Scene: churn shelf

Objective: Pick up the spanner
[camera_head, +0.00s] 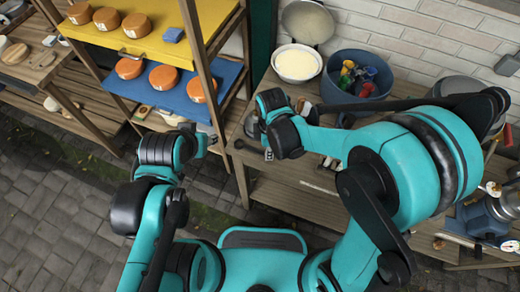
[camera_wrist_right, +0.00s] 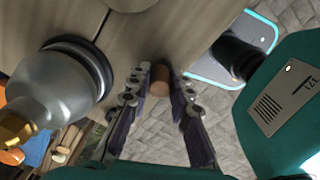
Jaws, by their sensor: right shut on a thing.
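My right gripper (camera_wrist_right: 161,76) has its two fingers closed in on a small brown, round-ended thing (camera_wrist_right: 158,86) over the worktop in the right wrist view. In the head view, the right gripper (camera_head: 268,152) is partly hidden by its arm, at the front edge of the wooden workbench (camera_head: 290,172). I cannot make out a spanner shape in either view; most of the held thing is hidden. My left gripper (camera_head: 211,140) is left of the bench, over the paving, too small to show its jaws.
A grey metal vessel (camera_wrist_right: 50,90) stands close beside the right gripper. A blue tub (camera_head: 352,58) with coloured things and a cream-filled bowl (camera_head: 297,64) stand at the bench's back. A shelf with orange cheeses on a yellow board (camera_head: 150,38) is to the left.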

